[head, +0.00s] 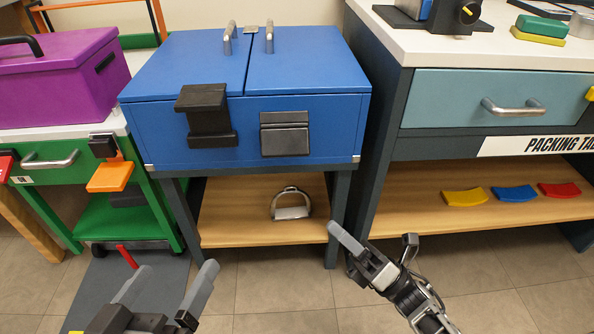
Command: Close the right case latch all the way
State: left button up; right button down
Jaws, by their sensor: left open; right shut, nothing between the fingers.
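The blue case (146,133) stands on dark legs, with two lids lying shut on top. Its right latch (285,140) is a dark grey plate lying nearly flat on the front; I cannot tell whether it is fully closed. Its left latch (206,115) is black and sticks out from the front. My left gripper (180,267) is open and empty, low in front of the case. My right gripper (334,229) is shut and empty, below and to the right of the right latch, apart from it.
A metal stirrup (291,205) stands on the wooden shelf under the case. The packing table (395,100) with a teal drawer is close on the right. A green cart (62,180) carrying a purple box (60,85) is on the left. The space before the latches is clear.

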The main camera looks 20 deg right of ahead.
send_near(285, 137)
jog(key=w+a, duration=0.2)
jog(key=a, duration=0.3)
pick_arm(q)
jog(key=shift+f, duration=0.1)
pick_arm(e)
jog(key=shift+w+d, duration=0.1)
jog(key=shift+d, duration=0.05)
